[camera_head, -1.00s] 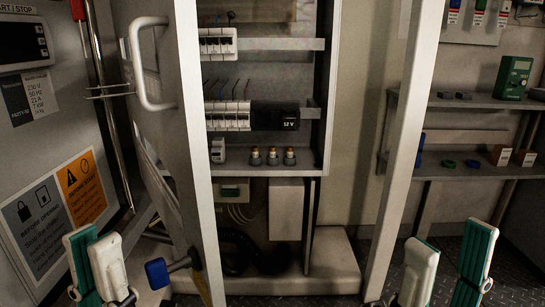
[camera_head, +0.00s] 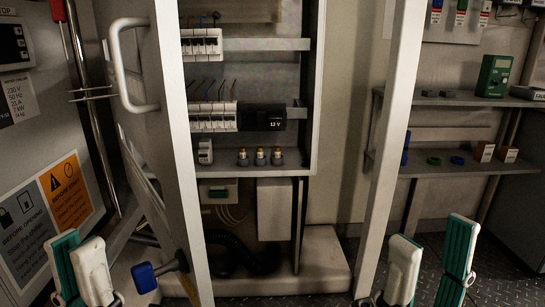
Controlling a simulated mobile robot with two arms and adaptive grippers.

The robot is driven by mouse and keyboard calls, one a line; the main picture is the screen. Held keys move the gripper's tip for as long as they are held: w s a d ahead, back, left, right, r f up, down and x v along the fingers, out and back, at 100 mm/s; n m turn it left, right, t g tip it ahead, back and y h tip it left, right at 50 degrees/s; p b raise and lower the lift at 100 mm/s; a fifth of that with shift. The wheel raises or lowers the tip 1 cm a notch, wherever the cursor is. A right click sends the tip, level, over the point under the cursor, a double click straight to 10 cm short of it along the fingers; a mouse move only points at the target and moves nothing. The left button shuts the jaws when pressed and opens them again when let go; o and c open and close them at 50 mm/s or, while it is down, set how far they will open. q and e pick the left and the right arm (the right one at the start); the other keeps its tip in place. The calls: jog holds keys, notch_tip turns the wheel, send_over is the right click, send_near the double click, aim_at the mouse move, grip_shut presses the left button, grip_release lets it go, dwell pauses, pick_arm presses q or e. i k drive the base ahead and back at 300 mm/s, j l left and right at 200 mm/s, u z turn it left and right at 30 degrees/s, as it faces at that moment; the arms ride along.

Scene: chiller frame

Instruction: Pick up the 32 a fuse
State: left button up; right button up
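Three small brass-topped pieces that look like fuses stand in a row on the floor of the open cabinet: a left one (camera_head: 243,157), a middle one (camera_head: 260,156) and a right one (camera_head: 277,156). Their ratings are too small to read, so I cannot tell which is the 32 A fuse. My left gripper (camera_head: 79,243) is at the lower left, open and empty. My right gripper (camera_head: 434,236) is at the lower right, open and empty. Both are well apart from the fuses.
The cabinet door (camera_head: 180,130) stands open at the left of the fuses, its handle (camera_head: 123,70) facing left. A white breaker (camera_head: 205,151) stands left of the fuses. A pale upright post (camera_head: 390,140) is at the right. Shelves beyond hold a green meter (camera_head: 494,76) and small boxes (camera_head: 484,151).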

aim_at(243, 149)
jog(key=i+l+u, duration=0.2)
jog(key=l, duration=0.75)
jog(key=i+l+u, duration=0.1)
jog(key=l, duration=0.25)
jog(key=i+l+u, duration=0.25)
jog(key=i+l, duration=0.15)
jog(key=l, duration=0.3)
jog(key=i+l+u, duration=0.1)
jog(key=l, duration=0.3)
